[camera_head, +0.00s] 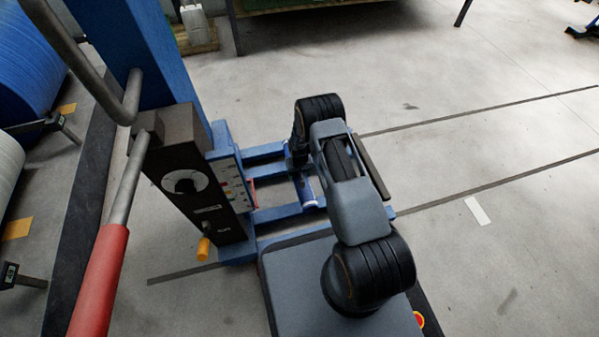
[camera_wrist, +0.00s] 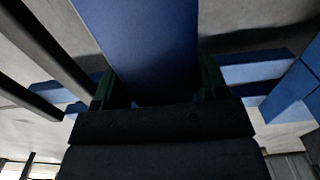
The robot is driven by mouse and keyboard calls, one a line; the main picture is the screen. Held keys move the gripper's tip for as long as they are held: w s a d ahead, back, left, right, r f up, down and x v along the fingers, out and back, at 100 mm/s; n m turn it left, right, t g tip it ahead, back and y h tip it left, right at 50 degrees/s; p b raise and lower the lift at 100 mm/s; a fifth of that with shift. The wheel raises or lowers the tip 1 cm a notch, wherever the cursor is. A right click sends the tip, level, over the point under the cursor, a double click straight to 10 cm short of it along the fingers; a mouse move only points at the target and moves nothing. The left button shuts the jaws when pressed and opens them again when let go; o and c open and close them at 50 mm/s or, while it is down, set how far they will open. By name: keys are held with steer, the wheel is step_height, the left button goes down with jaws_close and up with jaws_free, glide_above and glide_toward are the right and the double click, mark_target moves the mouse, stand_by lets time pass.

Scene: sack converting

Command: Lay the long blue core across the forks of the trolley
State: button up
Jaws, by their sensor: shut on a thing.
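The long blue core (camera_wrist: 140,45) fills the top middle of the wrist view. My gripper (camera_wrist: 158,88) is shut on it, with a green-edged finger on each side. In the head view part of the core (camera_head: 306,190) shows beside my arm, with a pale end, running crosswise over the trolley's blue forks (camera_head: 282,212). My arm hides the rest of the core and my gripper there. The forks also show on both sides of the core in the wrist view (camera_wrist: 252,72). I cannot tell whether the core touches the forks.
The trolley's blue mast (camera_head: 150,50) and dark control panel (camera_head: 190,185) stand left of the forks. A handle with a red grip (camera_head: 100,280) is in the left foreground. Blue and white rolls (camera_head: 25,60) lie at the far left.

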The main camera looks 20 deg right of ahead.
steer(key=shift+f, duration=2.55)
steer(key=o, duration=1.3)
steer(key=shift+r, duration=0.1)
step_height(320, 180, up, 14)
steer(key=p, duration=0.6)
